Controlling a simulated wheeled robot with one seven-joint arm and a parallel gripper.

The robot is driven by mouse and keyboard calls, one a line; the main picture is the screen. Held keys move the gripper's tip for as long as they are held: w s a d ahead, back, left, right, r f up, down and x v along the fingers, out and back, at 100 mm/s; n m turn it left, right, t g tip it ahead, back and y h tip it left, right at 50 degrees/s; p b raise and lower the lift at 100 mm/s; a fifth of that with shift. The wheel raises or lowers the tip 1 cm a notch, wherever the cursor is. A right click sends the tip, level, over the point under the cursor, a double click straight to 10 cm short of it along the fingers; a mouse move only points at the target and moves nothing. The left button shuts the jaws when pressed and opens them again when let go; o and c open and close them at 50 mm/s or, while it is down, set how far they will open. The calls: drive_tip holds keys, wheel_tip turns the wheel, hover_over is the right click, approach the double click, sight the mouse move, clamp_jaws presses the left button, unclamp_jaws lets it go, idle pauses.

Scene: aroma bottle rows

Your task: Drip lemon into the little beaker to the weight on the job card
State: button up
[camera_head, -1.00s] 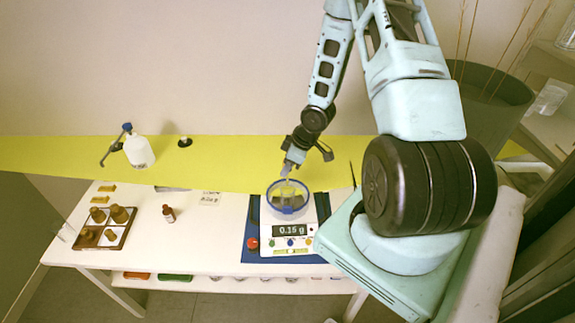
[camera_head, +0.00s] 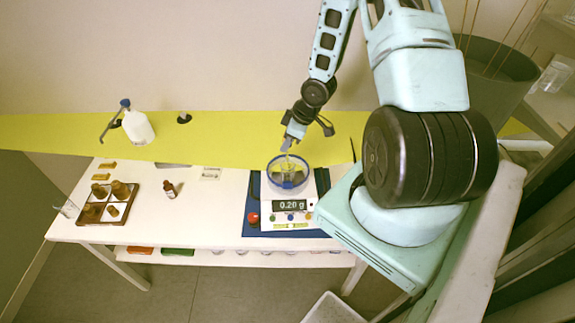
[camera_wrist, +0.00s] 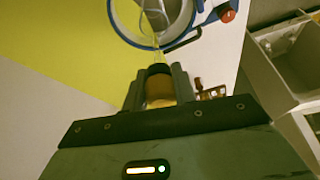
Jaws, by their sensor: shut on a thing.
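My gripper (camera_head: 291,146) is shut on a slim dropper that points down over the scale. In the wrist view my gripper (camera_wrist: 156,90) holds its amber body (camera_wrist: 159,88), and a thin clear tip (camera_wrist: 157,45) reaches toward the little beaker (camera_wrist: 163,12). The beaker stands inside a blue-rimmed round guard (camera_head: 287,187) on the white scale (camera_head: 290,217). Whether the tip touches the beaker is unclear. The scale's display (camera_head: 291,205) reads 0.20 g. A white card (camera_head: 210,174) lies on the table; its writing is too small to read.
A small brown bottle (camera_head: 169,190) stands left on the white table (camera_head: 190,226). Further left are a brown tray (camera_head: 82,217) with several brown bottles and a clear glass (camera_head: 69,209).

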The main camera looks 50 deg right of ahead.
drive_tip(key=shift+r+p, duration=2.1)
drive_tip(key=shift+f, duration=0.1)
idle(1.1)
